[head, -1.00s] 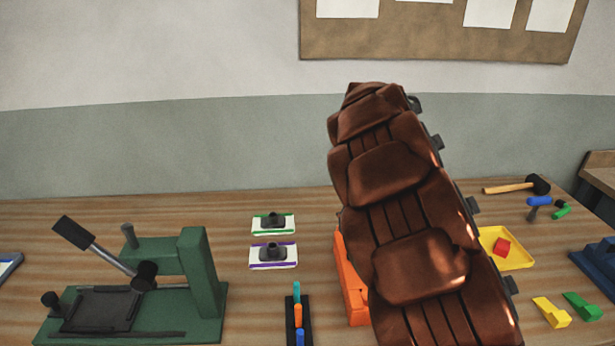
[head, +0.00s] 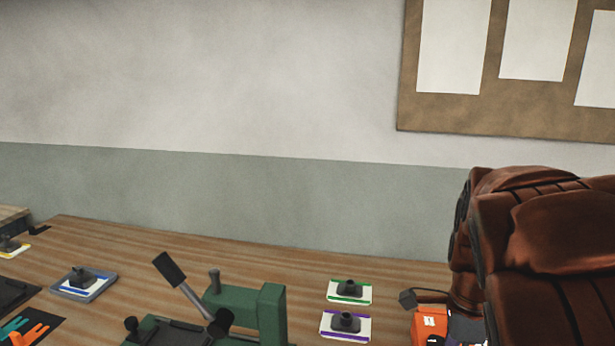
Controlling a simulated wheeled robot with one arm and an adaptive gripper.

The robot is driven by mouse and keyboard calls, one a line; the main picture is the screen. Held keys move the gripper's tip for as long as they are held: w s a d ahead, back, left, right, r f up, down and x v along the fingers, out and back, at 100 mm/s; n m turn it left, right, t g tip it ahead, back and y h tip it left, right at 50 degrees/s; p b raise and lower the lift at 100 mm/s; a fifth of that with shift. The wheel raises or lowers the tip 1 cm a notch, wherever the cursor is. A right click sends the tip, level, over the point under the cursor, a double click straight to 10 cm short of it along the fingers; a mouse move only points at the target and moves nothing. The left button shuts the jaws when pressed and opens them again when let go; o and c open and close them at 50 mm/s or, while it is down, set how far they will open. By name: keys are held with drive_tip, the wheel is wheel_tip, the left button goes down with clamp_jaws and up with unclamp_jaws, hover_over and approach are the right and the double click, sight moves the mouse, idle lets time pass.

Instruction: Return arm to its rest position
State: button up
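My arm (head: 560,235), in a brown quilted cover, rises at the right edge of the head view and bends over at its top. A narrow brown part comes down behind the bend towards the table. Beside its lower end are an orange part with a white mark (head: 430,322) and dark grey pieces. I cannot tell whether these belong to my wrist and gripper or to something on the table. My gripper's fingers cannot be made out, and nothing held can be seen.
A green press (head: 272,310) with a black-handled lever stands on the wooden table (head: 130,250). Green-edged (head: 349,291) and purple-edged (head: 345,325) cards bear dark pieces. A grey tray (head: 84,282) is at left. A pinboard (head: 450,112) hangs behind. Bare table lies behind the press.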

drive_tip(key=s+a+f+n, duration=0.2)
drive_tip(key=s+a+n, duration=0.1)
drive_tip(key=s+n, duration=0.6)
drive_tip(key=s+a+f+n+g, duration=0.1)
drive_tip(key=s+a+f+n, duration=0.1)
drive_tip(key=s+n, duration=0.7)
drive_tip(key=a+n, duration=0.1)
drive_tip(key=n, duration=0.2)
drive_tip(key=shift+s+a+f, duration=0.2)
drive_tip(key=shift+s, duration=0.1)
